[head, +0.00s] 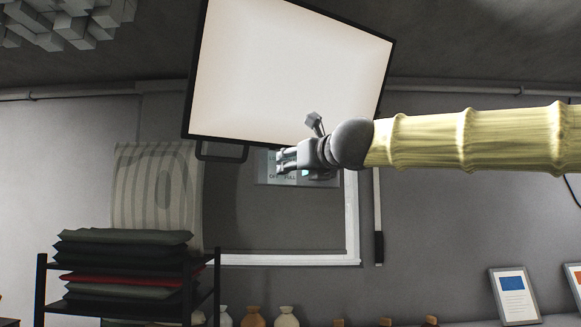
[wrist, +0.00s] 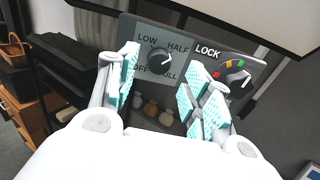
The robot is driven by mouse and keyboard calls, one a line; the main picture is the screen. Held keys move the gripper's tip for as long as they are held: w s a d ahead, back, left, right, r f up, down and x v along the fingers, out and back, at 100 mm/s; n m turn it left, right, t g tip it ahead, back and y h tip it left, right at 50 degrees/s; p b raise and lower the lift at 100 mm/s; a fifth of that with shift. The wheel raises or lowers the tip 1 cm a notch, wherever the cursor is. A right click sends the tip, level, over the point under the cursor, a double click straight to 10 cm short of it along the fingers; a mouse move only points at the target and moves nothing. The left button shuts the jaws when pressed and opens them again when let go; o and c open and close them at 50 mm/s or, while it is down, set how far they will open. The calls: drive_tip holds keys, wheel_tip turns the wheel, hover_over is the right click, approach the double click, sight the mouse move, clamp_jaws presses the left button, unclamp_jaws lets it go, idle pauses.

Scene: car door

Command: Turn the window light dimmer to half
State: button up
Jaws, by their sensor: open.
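The dimmer (wrist: 160,60) is a dark round knob with a pale pointer mark, on a grey panel marked LOW, HALF, OFF and FULL. The pointer's exact setting is too small to tell. In the head view the panel (head: 264,170) is below the lit screen, and my gripper and its fingers cover the knob. My gripper (wrist: 160,84) is open and empty, with teal-padded fingers on either side of the knob in the wrist view. It also shows in the head view (head: 284,162), in front of the panel. I cannot tell whether a finger touches the knob.
A second dial (wrist: 238,79) marked LOCK, with coloured marks, is on the right of the panel. A large lit screen (head: 290,70) hangs just above. A dark shelf (head: 130,264) with folded cloths stands lower left. Several vases (head: 286,316) stand below.

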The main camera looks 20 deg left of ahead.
drive_tip(key=v, duration=0.8)
drive_tip(key=shift+w+d+f, duration=0.1)
